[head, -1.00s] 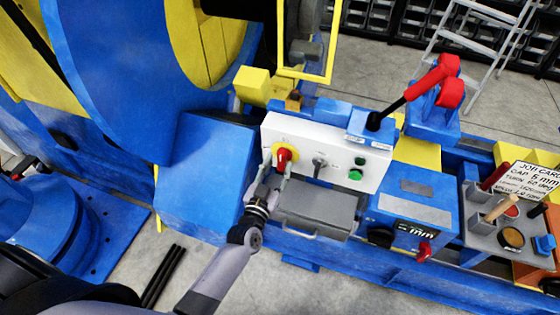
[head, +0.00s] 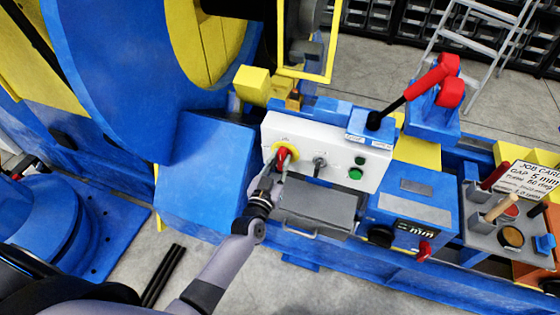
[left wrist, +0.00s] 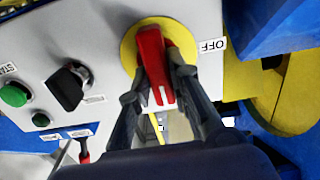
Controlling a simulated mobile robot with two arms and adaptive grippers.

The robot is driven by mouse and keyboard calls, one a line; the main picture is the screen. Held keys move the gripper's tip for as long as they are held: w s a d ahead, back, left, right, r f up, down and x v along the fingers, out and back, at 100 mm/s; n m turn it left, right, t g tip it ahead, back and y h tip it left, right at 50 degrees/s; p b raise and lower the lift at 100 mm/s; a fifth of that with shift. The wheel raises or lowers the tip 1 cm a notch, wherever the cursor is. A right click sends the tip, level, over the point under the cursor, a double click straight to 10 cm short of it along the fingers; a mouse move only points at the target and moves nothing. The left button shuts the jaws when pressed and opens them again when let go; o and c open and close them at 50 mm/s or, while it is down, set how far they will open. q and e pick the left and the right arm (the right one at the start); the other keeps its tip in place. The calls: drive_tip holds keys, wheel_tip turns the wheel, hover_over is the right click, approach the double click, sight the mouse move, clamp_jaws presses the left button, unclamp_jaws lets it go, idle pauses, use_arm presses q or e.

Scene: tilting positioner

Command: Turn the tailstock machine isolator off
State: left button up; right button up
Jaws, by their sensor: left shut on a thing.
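The isolator is a red rotary handle (head: 283,155) on a round yellow plate on the white control panel (head: 345,165). An OFF label (left wrist: 212,45) sits to the right of the yellow plate there. My left gripper (head: 279,166) is shut on the red handle, with one finger on each side of it in the left wrist view (left wrist: 155,82). The handle looks slightly tilted in that view. My right gripper is not in view.
A black selector switch (head: 320,162) and green buttons (head: 355,174) lie right of the isolator. A grey box with a handle (head: 315,208) juts out below the panel. A red-gripped lever (head: 428,82) rises behind the panel's right end. A blue block (head: 205,180) stands to the left.

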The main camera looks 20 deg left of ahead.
use_arm(q)
clamp_jaws()
drive_tip(key=shift+n, duration=0.3)
drive_tip(key=n, duration=0.3)
drive_tip(key=shift+a+n, duration=0.15)
drive_tip(key=shift+n, duration=0.15)
drive_tip(key=n, duration=0.2)
drive_tip(key=n+b, duration=0.1)
drive_tip(key=n, duration=0.1)
drive_tip(key=shift+a+f+n, duration=0.1)
drive_tip(key=shift+f+n, duration=0.1)
drive_tip(key=shift+n, duration=0.1)
drive_tip(key=n+b, duration=0.1)
drive_tip(key=n, duration=0.3)
drive_tip(key=shift+a+f+n, duration=0.1)
drive_tip(key=shift+f+n, duration=0.05)
drive_tip(key=shift+n, duration=0.15)
drive_tip(key=n+b, duration=0.1)
drive_tip(key=n, duration=0.2)
drive_tip(key=shift+n, duration=0.7)
drive_tip(key=o, duration=0.8)
unclamp_jaws()
